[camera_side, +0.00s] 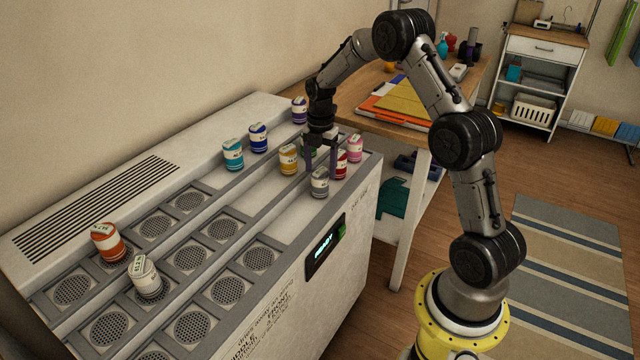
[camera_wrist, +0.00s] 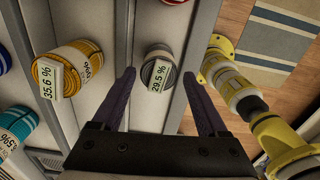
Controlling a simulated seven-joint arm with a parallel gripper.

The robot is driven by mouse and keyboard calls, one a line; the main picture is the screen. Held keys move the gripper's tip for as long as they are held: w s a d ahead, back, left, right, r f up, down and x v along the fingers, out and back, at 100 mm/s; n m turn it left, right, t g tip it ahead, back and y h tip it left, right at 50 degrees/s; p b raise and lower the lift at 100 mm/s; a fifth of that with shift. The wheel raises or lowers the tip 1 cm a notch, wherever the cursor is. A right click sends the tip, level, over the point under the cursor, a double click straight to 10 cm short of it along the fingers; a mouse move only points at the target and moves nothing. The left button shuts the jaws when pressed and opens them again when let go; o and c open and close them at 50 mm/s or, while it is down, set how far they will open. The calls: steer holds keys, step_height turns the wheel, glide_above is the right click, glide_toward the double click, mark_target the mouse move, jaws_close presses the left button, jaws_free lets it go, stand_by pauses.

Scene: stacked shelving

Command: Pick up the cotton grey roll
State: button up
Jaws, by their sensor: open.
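A grey roll (camera_side: 320,183) stands upright at the right end of the front tier of the machine. In the wrist view the grey roll (camera_wrist: 158,68) shows a label reading 29.5 % and lies between the fingertips, with space on both sides. My gripper (camera_side: 321,168) is open and empty, fingers pointing down, above and around the roll's top. In the wrist view my gripper (camera_wrist: 159,80) has a dark finger on each side. Another pale roll (camera_side: 145,277) stands far left.
A yellow roll (camera_side: 289,159) stands close to the left, a red roll (camera_side: 340,164) and a pink roll (camera_side: 355,148) close to the right. Teal (camera_side: 233,154) and blue (camera_side: 258,138) rolls stand behind. An orange roll (camera_side: 107,242) is far left. Raised tier edges run alongside.

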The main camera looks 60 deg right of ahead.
mark_target(320, 180)
step_height(320, 180, down, 5)
steer(key=shift+f, duration=0.15)
steer(key=shift+w, duration=0.1)
steer(key=c, duration=1.2)
steer(key=shift+r, duration=0.2)
